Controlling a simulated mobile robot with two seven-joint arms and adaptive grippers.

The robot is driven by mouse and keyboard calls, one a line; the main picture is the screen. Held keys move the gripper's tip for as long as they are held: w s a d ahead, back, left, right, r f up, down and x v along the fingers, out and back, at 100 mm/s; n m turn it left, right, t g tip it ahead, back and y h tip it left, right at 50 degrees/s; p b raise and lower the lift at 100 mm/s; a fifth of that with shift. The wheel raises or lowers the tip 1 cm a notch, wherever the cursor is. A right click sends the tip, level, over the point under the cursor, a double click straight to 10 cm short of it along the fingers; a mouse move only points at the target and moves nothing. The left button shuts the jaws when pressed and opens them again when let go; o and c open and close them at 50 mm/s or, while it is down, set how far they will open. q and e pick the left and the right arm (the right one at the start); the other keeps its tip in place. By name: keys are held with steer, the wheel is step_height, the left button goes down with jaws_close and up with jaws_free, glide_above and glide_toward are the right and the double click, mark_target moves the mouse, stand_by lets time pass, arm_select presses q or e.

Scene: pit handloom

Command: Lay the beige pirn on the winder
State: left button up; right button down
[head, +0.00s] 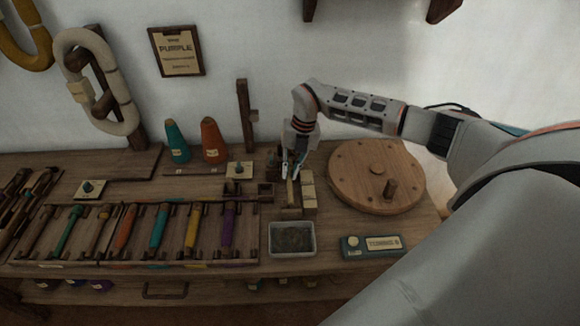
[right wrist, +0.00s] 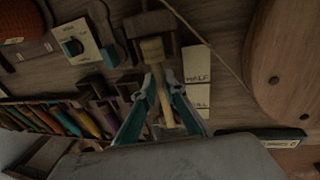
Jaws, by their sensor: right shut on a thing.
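My right gripper (head: 291,171) is shut on the beige pirn (head: 292,192), just above the bench left of the big wheel. In the right wrist view the fingertips (right wrist: 160,84) close on both sides of the pirn (right wrist: 153,50), which points away from the wrist. Its far end reaches a dark wooden block of the winder (right wrist: 142,24); I cannot tell whether it rests there. The winder's round wooden wheel (head: 372,168) with a peg stands to the right. My left gripper is not in view.
A rack (head: 140,240) of coloured pirns lies left. A grey tray (head: 291,240) and a teal labelled box (head: 370,246) are at the front. Pale label cards (head: 308,191) lie close right of the gripper. Teal (head: 176,143) and orange (head: 213,141) cones stand behind.

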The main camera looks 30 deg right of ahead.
mark_target(290, 172)
steer(key=shift+f, duration=0.15)
steer(key=c, duration=2)
jaws_free()
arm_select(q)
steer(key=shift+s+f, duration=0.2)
arm_select(e)
steer(key=o, duration=0.3)
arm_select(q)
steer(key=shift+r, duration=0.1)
arm_select(e)
steer(key=p+v, duration=0.2)
steer(key=v, duration=0.1)
steer(key=a+p+v, duration=0.1)
steer(key=v, duration=0.1)
steer(key=shift+w+p, duration=0.2)
steer(key=shift+p, duration=0.1)
steer(key=shift+a+p+v, duration=0.15)
steer(key=shift+p+v, duration=0.45)
steer(key=shift+v, duration=0.2)
steer(key=shift+a+p+v, duration=0.15)
steer(key=shift+p+v, duration=0.45)
steer(key=shift+v, duration=0.2)
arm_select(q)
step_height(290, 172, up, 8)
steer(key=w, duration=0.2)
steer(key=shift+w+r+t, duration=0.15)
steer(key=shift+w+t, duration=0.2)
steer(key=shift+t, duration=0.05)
arm_select(e)
steer(key=shift+w, duration=0.1)
